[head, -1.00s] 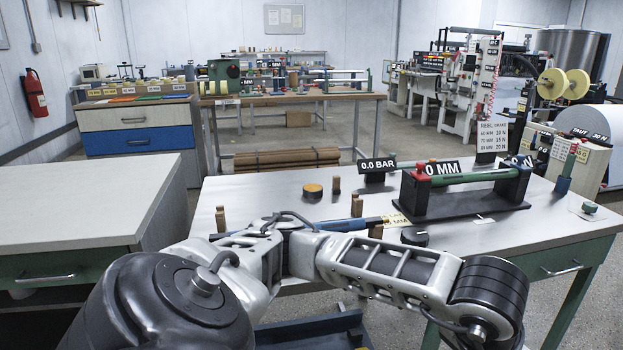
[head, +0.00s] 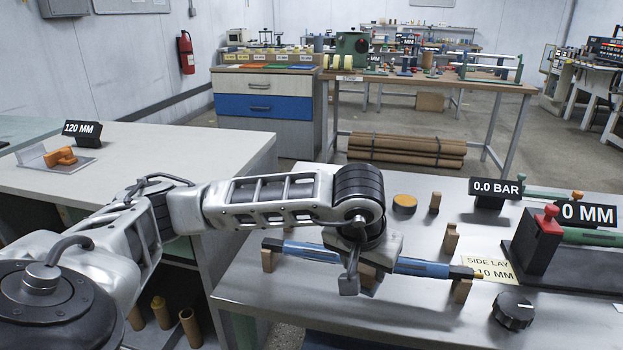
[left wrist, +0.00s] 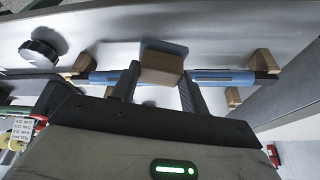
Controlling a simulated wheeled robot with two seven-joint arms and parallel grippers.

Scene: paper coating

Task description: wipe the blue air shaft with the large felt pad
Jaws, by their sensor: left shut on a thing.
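The blue air shaft (head: 425,268) lies across wooden rests on the steel bench, and it spans the left wrist view (left wrist: 222,78). My left gripper (head: 358,278) is over the middle of the shaft, pointing down. In the left wrist view its two fingers (left wrist: 160,82) are shut on a tan block with a grey-blue face, apparently the large felt pad (left wrist: 162,63). The pad overlaps the shaft's middle in that view; I cannot tell whether they touch. In the head view the wrist hides most of the pad. My right gripper is not in view.
A black knob (head: 513,310) and a side lay label (head: 487,266) sit near the shaft's right end. A black stand (head: 530,245) with a red knob is further right. An orange-topped disc (head: 405,203) and small wooden blocks stand behind. A grey counter (head: 200,160) is at left.

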